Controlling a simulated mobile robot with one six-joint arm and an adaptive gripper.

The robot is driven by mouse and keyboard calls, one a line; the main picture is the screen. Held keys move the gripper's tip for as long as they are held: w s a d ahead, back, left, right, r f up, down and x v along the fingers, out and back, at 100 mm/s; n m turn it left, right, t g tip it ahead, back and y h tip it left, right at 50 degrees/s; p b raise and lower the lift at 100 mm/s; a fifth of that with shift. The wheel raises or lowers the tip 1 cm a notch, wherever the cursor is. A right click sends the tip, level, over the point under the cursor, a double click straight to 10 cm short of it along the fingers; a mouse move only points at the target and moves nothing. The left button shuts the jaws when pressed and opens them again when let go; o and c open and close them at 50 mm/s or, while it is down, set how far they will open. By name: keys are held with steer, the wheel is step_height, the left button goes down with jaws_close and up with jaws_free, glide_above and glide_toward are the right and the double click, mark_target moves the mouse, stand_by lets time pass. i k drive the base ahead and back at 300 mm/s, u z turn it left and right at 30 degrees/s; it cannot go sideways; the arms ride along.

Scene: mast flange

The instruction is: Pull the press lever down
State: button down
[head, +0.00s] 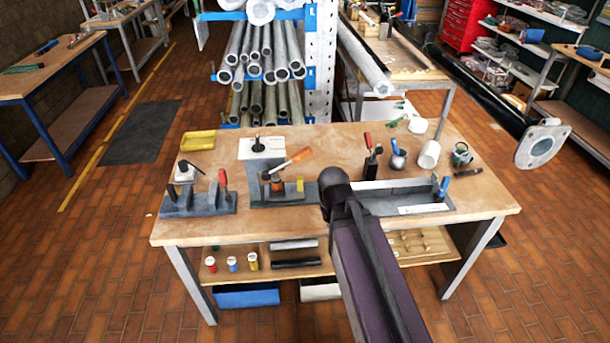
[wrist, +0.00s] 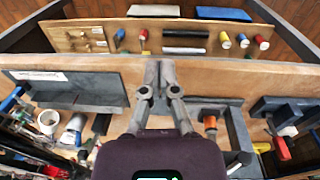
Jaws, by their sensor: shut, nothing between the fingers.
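In the head view the press lever (head: 299,156) has an orange handle that slants up to the right from the grey press (head: 266,181). The press stands on the middle of the workbench, with brown-orange round parts at its base. In the wrist view part of the press (wrist: 238,130) shows right of the fingers; I cannot make out the lever there. My gripper (wrist: 158,68) is shut and empty, over the bench's front part, apart from the lever. In the head view my arm hides its fingers, right of the press.
The workbench (head: 240,229) also holds a grey fixture (head: 200,203) with a red-handled clamp at left and a grey angle plate (head: 405,198) at right. Cups and tools stand behind. A yellow tray (head: 198,140) lies at back left. A pipe rack (head: 318,65) rises behind the bench.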

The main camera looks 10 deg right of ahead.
mark_target(306, 151)
steer(key=z, duration=0.2)
steer(key=k, duration=0.75)
steer(key=z, duration=0.6)
steer(key=k, duration=0.6)
steer(key=z, duration=0.3)
steer(key=i, duration=1.5)
steer(key=u, duration=0.55)
